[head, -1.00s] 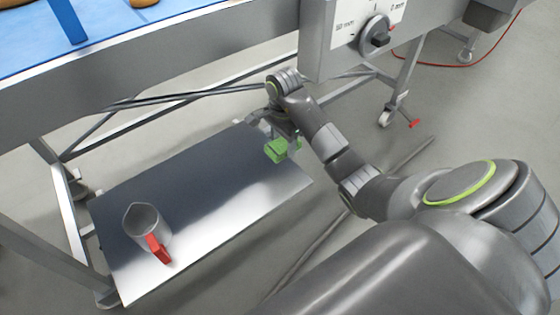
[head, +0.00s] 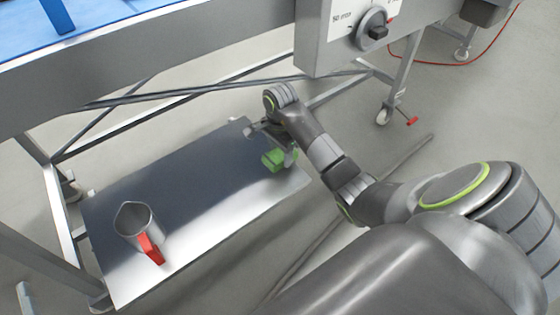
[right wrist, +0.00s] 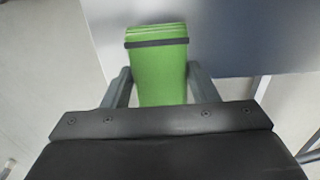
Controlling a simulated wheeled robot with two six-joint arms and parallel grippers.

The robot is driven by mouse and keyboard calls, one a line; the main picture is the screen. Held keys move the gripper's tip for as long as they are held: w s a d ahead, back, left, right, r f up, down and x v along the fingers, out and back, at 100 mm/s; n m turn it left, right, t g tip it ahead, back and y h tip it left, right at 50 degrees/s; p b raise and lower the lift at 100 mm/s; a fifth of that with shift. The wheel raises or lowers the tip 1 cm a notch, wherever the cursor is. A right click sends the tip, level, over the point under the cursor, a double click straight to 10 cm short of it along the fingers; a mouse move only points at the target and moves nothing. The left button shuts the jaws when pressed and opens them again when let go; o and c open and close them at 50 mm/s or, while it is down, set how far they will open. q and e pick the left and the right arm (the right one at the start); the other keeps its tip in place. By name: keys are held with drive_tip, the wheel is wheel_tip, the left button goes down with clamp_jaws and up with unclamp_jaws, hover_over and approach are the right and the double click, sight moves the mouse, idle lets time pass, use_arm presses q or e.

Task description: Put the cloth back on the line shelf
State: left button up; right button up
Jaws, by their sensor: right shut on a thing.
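The cloth (head: 272,159) is a green folded bundle with a dark band around it. It is over the right end of the metal line shelf (head: 190,190); I cannot tell whether it touches the surface. My right gripper (head: 281,153) is shut on the cloth. In the right wrist view the cloth (right wrist: 160,75) sits between the two fingers of my right gripper (right wrist: 158,88), with the shelf (right wrist: 240,40) behind it. My left gripper is not in view.
A grey metal jug (head: 133,226) with a red handle stands at the left end of the shelf. A control box (head: 335,40) with a dial hangs above the right end. Frame legs and braces surround the shelf. Its middle is bare.

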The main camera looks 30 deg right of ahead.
sight(280, 154)
wheel_tip(280, 154, down, 4)
drive_tip(key=shift+r+b, duration=0.25)
drive_tip(key=shift+b, duration=0.3)
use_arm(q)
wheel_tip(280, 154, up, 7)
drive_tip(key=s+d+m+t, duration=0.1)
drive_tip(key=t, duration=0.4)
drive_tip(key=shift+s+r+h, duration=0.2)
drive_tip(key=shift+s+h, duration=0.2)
use_arm(e)
drive_tip(key=shift+f, duration=0.2)
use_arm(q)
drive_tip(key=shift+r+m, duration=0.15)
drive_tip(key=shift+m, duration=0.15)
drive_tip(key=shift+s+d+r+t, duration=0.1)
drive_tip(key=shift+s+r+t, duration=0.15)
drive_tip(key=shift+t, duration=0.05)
use_arm(e)
drive_tip(key=shift+f, duration=0.1)
drive_tip(key=o, duration=1)
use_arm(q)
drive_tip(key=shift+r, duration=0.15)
